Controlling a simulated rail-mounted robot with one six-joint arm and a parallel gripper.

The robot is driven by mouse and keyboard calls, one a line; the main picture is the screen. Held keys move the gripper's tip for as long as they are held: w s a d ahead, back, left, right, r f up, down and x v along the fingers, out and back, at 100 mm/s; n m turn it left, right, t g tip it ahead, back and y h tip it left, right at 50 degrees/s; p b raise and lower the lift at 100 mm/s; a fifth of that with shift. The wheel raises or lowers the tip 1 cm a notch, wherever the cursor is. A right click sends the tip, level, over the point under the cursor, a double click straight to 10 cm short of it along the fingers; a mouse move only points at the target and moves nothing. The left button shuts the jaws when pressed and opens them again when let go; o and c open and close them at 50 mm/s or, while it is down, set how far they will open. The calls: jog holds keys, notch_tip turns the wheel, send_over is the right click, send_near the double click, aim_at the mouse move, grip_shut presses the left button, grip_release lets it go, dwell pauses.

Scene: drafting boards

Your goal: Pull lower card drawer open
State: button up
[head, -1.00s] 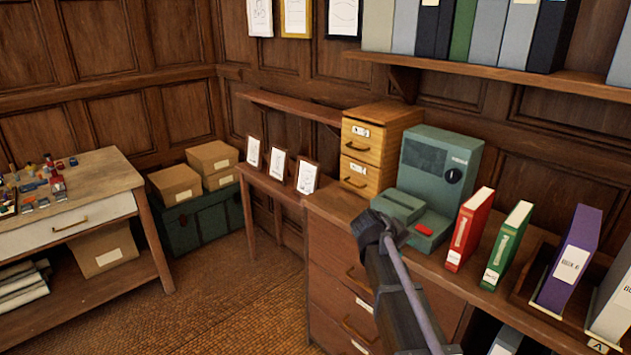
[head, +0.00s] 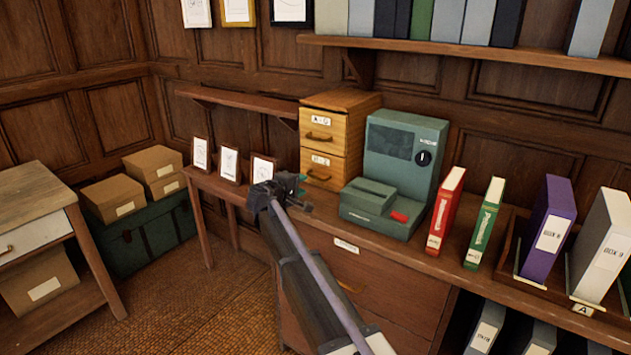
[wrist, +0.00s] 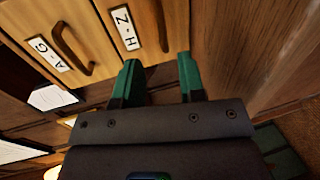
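The wooden card cabinet (head: 368,120) stands on the dark wood counter, with two stacked drawers. The upper drawer (head: 335,131) has a label and a handle; its label reads A-G in the wrist view. The lower card drawer (head: 322,160), labelled H-Z (wrist: 125,30) in the wrist view, looks shut, with its handle (head: 318,175) on the front. My gripper (head: 305,193) is in front of and slightly below the lower drawer. In the wrist view my gripper (wrist: 160,72) has its green fingers apart and nothing between them. The lower handle (wrist: 163,25) lies ahead of the gap, apart from the fingers.
A green machine (head: 405,150) with a red key stands right of the cabinet. Red (head: 445,210) and green (head: 484,222) binders stand farther right. Small framed cards (head: 262,169) stand on a side table to the left. A shelf (head: 240,105) runs along the wall behind.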

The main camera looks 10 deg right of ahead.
aim_at(318, 179)
jog(key=b+x, duration=0.2)
jog(key=x, duration=0.8)
jog(key=shift+w+d+f, duration=0.15)
jog(key=shift+w, duration=0.05)
jog(key=shift+c, duration=0.2)
grip_shut()
